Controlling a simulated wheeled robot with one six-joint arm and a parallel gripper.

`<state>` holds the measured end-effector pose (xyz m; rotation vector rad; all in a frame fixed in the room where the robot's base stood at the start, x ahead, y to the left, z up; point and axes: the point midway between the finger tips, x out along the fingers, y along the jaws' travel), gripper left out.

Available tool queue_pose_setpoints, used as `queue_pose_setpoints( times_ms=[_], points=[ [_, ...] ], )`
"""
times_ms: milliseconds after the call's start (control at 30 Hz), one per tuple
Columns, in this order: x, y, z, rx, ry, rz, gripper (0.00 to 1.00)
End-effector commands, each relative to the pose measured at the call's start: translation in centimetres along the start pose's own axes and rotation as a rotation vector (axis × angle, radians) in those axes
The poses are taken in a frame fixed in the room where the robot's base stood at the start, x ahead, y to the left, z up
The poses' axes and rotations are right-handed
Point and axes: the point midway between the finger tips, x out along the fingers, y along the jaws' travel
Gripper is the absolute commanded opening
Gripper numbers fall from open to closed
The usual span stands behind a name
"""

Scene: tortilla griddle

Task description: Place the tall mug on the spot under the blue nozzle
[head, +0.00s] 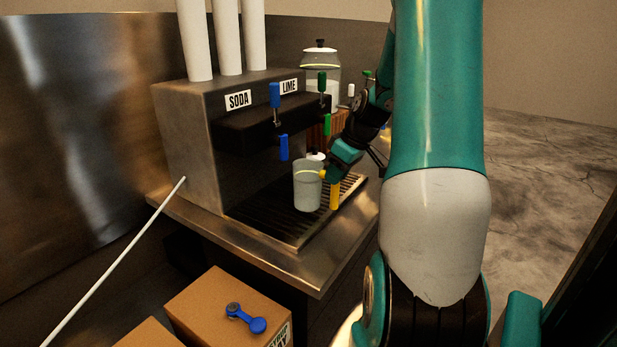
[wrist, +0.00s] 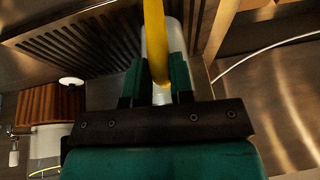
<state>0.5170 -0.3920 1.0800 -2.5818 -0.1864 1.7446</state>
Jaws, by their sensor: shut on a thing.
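The tall mug (head: 307,190) is pale and translucent with a yellow handle (head: 334,192). It is upright over the slotted drip tray (head: 265,222) of the drink dispenser. I cannot tell whether its base touches the tray. The blue nozzle (head: 283,147) hangs above and slightly left of the mug in the head view. My gripper (head: 328,175) is shut on the yellow handle, at the mug's right side. In the wrist view, the yellow handle (wrist: 154,40) runs between the fingers (wrist: 160,90), with the pale mug partly hidden behind it.
The dispenser (head: 185,135) carries SODA and LIME labels, a blue lever (head: 275,95) and a green nozzle (head: 327,124). A lidded jar (head: 320,62) stands behind it. A cardboard box (head: 215,300) with a blue spoon-like item (head: 245,318) is at the front. A white rod (head: 115,260) slants at left.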

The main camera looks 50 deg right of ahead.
Motion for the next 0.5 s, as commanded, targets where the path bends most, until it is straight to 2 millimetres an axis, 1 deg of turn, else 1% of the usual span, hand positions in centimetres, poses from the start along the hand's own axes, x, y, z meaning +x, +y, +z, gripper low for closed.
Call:
queue_pose_setpoints(
  times_ms=[33,100,233,367,467,500],
  points=[
    [0.2,-0.4,-1.6,-0.007,0.0,-0.003,0.0],
    [0.9,-0.8,-3.1,-0.006,-0.001,-0.004,0.0],
    [2.0,-1.2,-5.3,-0.003,0.0,-0.002,0.0],
    [2.6,-1.3,-6.1,0.0,0.001,0.0,0.0],
    [3.4,-1.3,-5.8,0.003,-0.002,-0.003,0.0],
    [4.0,-1.3,-5.6,0.003,-0.003,-0.003,0.0]
  ],
)
